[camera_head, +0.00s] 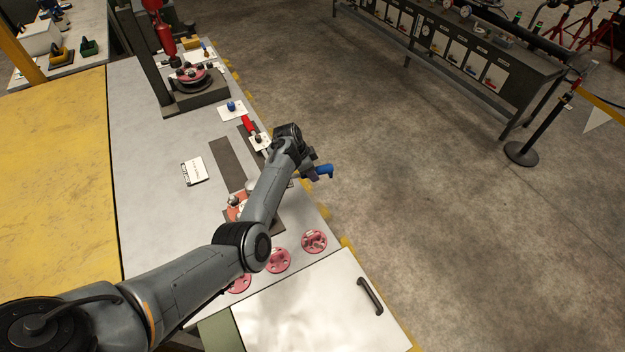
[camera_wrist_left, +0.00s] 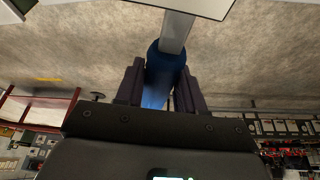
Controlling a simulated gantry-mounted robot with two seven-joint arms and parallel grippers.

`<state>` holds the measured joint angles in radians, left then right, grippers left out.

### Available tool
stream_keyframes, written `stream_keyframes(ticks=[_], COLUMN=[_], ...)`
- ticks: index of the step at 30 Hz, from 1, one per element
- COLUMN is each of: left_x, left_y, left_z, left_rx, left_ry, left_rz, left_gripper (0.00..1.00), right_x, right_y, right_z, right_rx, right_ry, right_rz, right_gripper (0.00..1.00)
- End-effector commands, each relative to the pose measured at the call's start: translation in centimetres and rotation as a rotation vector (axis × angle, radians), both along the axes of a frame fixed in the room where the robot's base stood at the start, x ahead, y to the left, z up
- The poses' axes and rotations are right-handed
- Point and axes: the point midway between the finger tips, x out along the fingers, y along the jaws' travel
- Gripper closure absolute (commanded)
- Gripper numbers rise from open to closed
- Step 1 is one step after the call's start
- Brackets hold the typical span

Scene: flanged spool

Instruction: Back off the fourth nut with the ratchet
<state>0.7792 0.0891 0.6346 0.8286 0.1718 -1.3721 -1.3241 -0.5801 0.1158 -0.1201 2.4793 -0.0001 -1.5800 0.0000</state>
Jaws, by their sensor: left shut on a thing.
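My left gripper (camera_head: 318,172) is shut on a blue-handled tool (camera_head: 325,171), out past the right edge of the bench. In the left wrist view the blue handle (camera_wrist_left: 160,75) sits between the two dark fingers, with a pale metal shaft (camera_wrist_left: 176,32) running away from it. The tool's working end is not clear, so I cannot confirm that it is the ratchet. An orange-red flanged part (camera_head: 235,208) lies on the bench, partly hidden behind my left forearm. Its nuts are too small to tell. My right gripper is not in view.
A press-like stand (camera_head: 165,70) with a red column and a round red-and-dark part (camera_head: 192,76) stands at the back. A red-handled tool (camera_head: 248,124), a white card (camera_head: 193,171) and several red discs (camera_head: 314,241) lie on the bench. Open floor lies to the right.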

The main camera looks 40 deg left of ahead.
Motion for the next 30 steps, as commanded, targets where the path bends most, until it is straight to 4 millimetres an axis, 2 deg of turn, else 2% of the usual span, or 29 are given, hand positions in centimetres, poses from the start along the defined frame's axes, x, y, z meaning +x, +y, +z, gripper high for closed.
stream_keyframes(ticks=[11,14,22,30], left_x=[0.3,0.0,-1.8,-2.4], left_y=[0.3,0.0,-2.2,-3.1], left_z=[0.3,0.5,0.8,0.3], left_rx=[0.001,0.0,0.001,0.001], left_ry=[-0.003,-0.001,-0.001,-0.003], left_rz=[0.016,-0.003,-0.139,-0.196], left_gripper=[1.0,1.0,1.0,1.0], right_x=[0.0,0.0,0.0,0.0], right_y=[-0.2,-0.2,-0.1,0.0], right_z=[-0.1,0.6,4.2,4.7], right_rx=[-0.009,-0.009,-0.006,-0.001], right_ry=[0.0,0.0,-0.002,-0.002], right_rz=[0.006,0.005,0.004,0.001], right_gripper=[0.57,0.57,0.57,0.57])
